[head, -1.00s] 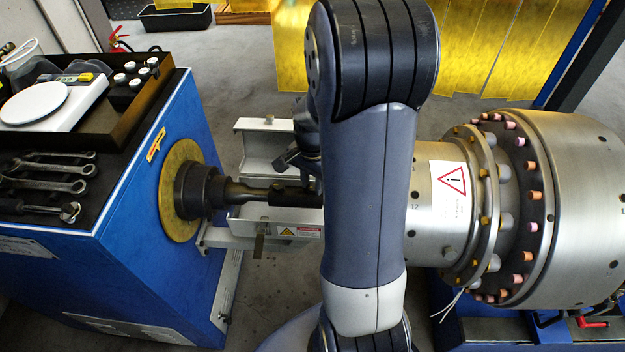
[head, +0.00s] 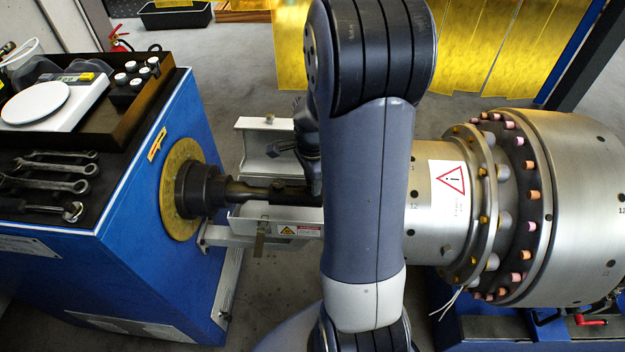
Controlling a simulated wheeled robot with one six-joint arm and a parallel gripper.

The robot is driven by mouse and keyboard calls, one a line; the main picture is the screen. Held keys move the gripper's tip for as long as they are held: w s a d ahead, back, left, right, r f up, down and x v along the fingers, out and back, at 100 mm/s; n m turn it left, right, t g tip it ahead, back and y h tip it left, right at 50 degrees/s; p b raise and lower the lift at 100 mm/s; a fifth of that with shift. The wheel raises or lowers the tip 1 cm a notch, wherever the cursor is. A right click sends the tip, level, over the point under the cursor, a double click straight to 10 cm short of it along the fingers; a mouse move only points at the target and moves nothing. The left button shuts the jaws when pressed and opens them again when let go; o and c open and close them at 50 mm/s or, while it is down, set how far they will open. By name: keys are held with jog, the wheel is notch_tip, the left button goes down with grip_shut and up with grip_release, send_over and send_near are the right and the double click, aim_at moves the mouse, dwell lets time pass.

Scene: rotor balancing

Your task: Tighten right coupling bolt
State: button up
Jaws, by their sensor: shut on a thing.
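The dark coupling shaft (head: 246,194) runs right from the drive flange (head: 198,190) on the blue cabinet toward the silver rotor (head: 580,200). Its right end passes behind my arm, and I cannot make out the right coupling bolt. My gripper (head: 291,152) is only partly visible at the left edge of my arm, just above the coupling's right part. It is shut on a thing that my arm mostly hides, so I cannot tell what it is. I cannot tell whether it touches the coupling.
A silver bracket (head: 258,148) stands behind the shaft. Several wrenches (head: 52,170) lie on the blue cabinet (head: 130,240), beside a scale (head: 50,105) in a dark tray. Bolts ring the rotor's flange.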

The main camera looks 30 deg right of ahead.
dwell(0.3)
jog(key=o, duration=1)
notch_tip(320, 180, up, 11)
jog(key=shift+f+p, duration=0.1)
jog(key=shift+p, duration=0.55)
jog(key=shift+f, duration=0.1)
notch_tip(320, 180, down, 11)
jog(key=shift+r+b, duration=0.1)
jog(key=shift+b, duration=0.6)
jog(key=shift+r, duration=0.1)
jog(key=shift+r, duration=0.1)
